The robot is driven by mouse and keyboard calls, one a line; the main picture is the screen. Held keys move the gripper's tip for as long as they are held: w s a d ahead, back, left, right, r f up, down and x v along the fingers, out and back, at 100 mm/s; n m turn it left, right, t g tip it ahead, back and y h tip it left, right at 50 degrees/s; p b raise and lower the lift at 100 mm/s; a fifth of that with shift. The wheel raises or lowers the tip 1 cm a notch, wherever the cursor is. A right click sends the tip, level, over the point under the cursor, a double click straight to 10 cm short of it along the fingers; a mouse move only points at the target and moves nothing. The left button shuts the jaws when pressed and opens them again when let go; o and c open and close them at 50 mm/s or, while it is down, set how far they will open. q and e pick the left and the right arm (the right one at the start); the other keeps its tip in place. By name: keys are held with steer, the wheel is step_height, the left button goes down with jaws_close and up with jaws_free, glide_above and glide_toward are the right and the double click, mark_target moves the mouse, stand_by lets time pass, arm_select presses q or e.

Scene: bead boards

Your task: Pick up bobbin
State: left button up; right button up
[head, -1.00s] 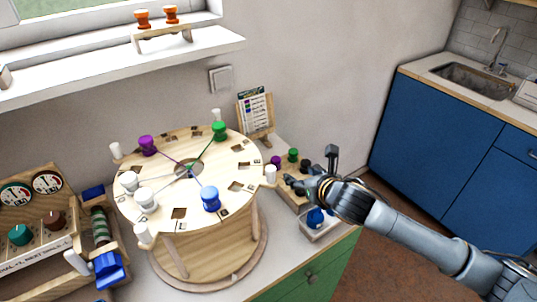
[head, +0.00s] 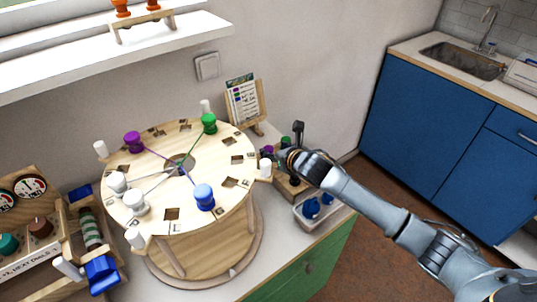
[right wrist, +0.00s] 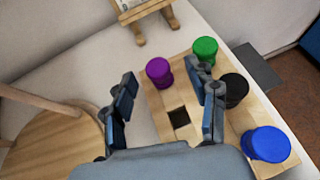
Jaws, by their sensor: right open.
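Loose bobbins stand on a small wooden rack (right wrist: 177,142) to the right of the round board. In the right wrist view they are purple (right wrist: 160,71), green (right wrist: 204,47), black (right wrist: 232,90) and blue (right wrist: 265,145). My right gripper (right wrist: 168,98) is open and empty above the rack. The purple bobbin shows beyond the gap between its fingers; the right finger overlaps the black bobbin's edge. In the head view the right gripper (head: 286,159) hides part of the rack; the purple bobbin (head: 267,150) and green bobbin (head: 285,141) show beside it. My left gripper is not in view.
The round bead board (head: 222,160) with threaded bobbins and white pegs stands close left of the gripper. A card on an easel (head: 245,102) stands behind. A grey tray (head: 325,213) with blue bobbins is in front.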

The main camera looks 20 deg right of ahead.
mark_target(269, 149)
steer(key=x, duration=0.5)
steer(key=shift+s+a+f, duration=0.15)
steer(key=shift+a, duration=0.05)
jaws_close()
